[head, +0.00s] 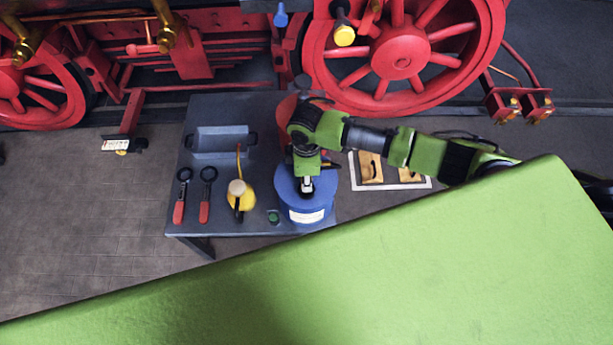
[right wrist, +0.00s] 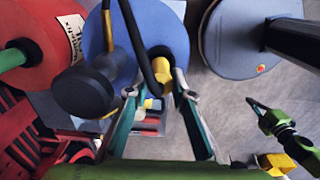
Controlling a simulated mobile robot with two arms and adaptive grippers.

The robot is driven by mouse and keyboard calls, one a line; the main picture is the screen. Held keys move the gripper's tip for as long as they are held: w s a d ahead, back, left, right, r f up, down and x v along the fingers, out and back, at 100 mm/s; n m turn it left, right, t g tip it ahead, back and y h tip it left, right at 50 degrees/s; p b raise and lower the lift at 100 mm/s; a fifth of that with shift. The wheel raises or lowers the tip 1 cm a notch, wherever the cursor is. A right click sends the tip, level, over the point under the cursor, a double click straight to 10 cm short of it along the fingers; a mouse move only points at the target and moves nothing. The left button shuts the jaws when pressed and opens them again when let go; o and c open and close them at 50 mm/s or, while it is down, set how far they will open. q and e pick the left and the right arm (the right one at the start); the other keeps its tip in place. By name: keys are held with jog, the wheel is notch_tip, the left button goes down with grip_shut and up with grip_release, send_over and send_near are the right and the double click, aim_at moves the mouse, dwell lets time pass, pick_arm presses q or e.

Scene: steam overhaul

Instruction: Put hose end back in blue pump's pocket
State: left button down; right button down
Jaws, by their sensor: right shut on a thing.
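The blue pump (head: 300,210) is a round blue drum with a white label, standing at the right front of the dark table. In the right wrist view its blue body (right wrist: 148,22) fills the top middle, with a black hose (right wrist: 143,55) running down in front of it. My right gripper (head: 307,188) is over the pump's top. My left gripper is not identifiable.
The dark table (head: 215,108) also holds a yellow can (head: 242,199), two red-handled tools (head: 205,192), a green cap (head: 273,216) and a grey tray (head: 222,139). A red container (head: 286,107) stands behind the pump. Red locomotive wheels (head: 400,57) line the back.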

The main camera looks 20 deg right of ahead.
jog(key=c, duration=1.7)
grip_release()
